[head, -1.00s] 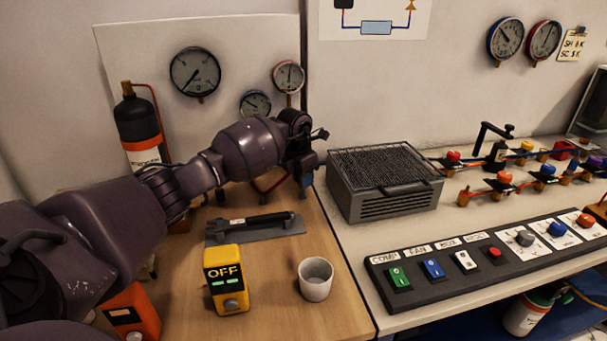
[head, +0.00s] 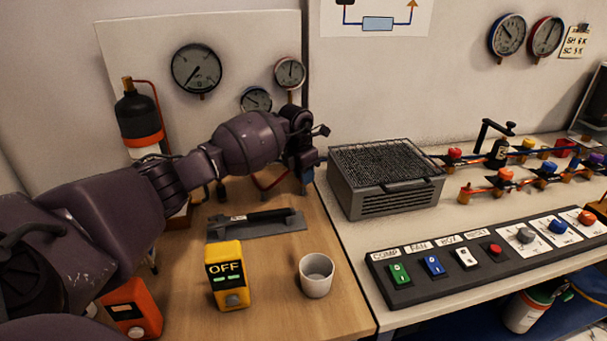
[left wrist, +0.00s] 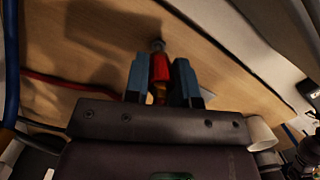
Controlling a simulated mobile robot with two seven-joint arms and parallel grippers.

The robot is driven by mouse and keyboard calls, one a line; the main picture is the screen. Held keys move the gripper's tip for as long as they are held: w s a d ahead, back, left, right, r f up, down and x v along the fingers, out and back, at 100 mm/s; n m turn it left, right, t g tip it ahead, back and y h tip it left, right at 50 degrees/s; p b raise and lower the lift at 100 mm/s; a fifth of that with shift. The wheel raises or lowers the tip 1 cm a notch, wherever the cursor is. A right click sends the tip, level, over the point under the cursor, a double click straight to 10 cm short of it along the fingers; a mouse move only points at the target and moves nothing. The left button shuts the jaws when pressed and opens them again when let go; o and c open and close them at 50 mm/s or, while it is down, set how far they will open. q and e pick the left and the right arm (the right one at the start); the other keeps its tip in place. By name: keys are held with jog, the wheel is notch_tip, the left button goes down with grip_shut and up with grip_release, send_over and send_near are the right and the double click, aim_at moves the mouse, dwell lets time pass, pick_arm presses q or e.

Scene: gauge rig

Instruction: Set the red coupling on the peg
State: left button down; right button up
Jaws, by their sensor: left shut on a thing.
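My left gripper (left wrist: 161,82) is shut on the red coupling (left wrist: 160,68), which sits between its two blue fingers in the left wrist view. A brass-coloured part shows below the red one, between the fingers. A small grey round end (left wrist: 158,45) shows just past the coupling; I cannot tell whether it is the peg or part of the coupling. In the head view my left gripper (head: 306,174) points down at the back right of the wooden table, and the coupling is hidden there. My right gripper is not in view.
A grey mesh-topped box (head: 385,180) stands just right of the gripper. A dark tool lies on a grey mat (head: 290,226). A yellow OFF meter (head: 229,275) and a white cup (head: 316,275) stand in front. Hoses (left wrist: 60,82) run near the gripper.

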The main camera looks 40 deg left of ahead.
pick_arm(q)
jog(key=shift+f, duration=0.15)
jog(key=shift+f+b, duration=0.35)
jog(key=shift+f, duration=0.45)
jog(key=shift+f, duration=0.25)
dwell(0.5)
jog(key=shift+f, duration=0.15)
jog(key=c, duration=0.7)
grip_release()
jog(key=shift+o, duration=0.8)
